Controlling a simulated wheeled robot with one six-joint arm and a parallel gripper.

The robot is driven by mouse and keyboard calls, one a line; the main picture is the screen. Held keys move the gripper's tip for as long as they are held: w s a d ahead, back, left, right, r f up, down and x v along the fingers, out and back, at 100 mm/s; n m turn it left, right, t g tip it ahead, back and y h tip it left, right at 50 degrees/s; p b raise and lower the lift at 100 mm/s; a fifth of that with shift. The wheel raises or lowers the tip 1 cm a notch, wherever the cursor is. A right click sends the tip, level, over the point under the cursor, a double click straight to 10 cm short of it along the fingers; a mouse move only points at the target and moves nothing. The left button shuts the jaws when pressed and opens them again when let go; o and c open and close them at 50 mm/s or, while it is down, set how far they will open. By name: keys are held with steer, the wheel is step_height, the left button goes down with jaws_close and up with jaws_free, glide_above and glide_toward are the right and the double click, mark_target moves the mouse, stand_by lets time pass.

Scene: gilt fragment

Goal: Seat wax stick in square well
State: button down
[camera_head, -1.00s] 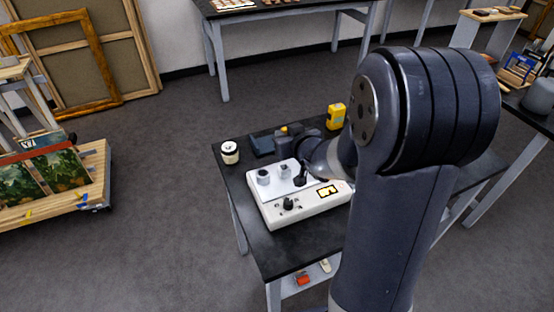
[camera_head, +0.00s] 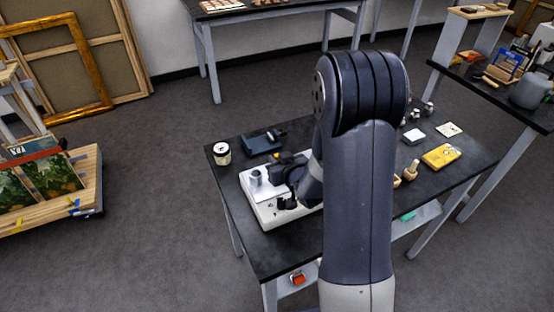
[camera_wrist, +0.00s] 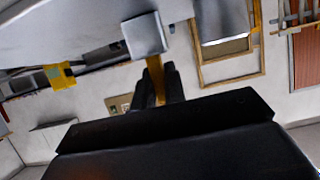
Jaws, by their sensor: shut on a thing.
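The wax stick (camera_wrist: 155,72) is a slim amber bar. In the wrist view it stands between the dark fingers of my gripper (camera_wrist: 160,88), which is shut on it. Its far end meets a grey square block (camera_wrist: 145,35), which looks like the square well's housing; I cannot tell whether the end is inside. In the head view my gripper (camera_head: 280,177) is low over the white device (camera_head: 262,206), close by a grey round post (camera_head: 256,178). My arm and gripper hide the stick and the square well there.
The device sits on a dark table (camera_head: 295,257). A small jar (camera_head: 221,154) and a dark blue box (camera_head: 262,142) stand behind it. A yellow item (camera_head: 441,155) and small wooden pieces (camera_head: 410,170) lie to the right. The table's front left is clear.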

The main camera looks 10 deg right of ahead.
steer(key=shift+f, duration=0.15)
steer(key=c, duration=1.5)
jaws_free()
steer(key=shift+r, duration=0.25)
steer(key=b+v, duration=0.1)
steer(key=v, duration=1.1)
steer(key=shift+w+f, duration=0.1)
steer(key=shift+f, duration=0.05)
